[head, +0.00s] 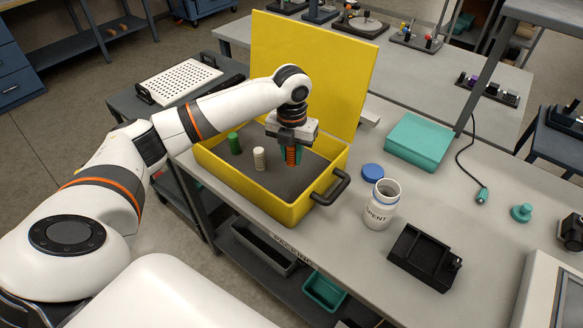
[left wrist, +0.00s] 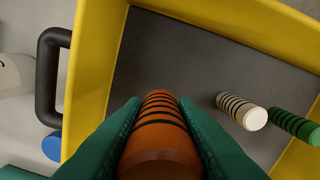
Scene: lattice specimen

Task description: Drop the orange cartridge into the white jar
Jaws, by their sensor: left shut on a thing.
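The orange cartridge (head: 292,155) is ribbed with dark bands and stands upright in the yellow case. My left gripper (head: 290,150) is shut on it from above. In the left wrist view the orange cartridge (left wrist: 161,135) sits between the green fingers of my left gripper (left wrist: 160,130). I cannot tell whether its lower end touches the case floor. The white jar (head: 381,206) stands open and upright on the bench, right of the case, with dark lettering on its side. My right gripper does not show.
The yellow case (head: 245,192) has its lid up and a black handle (head: 331,187) toward the jar. A white cartridge (head: 259,159) and a green one (head: 234,143) stand inside. A blue cap (head: 372,173), a black holder (head: 422,257) and a teal box (head: 418,142) surround the jar.

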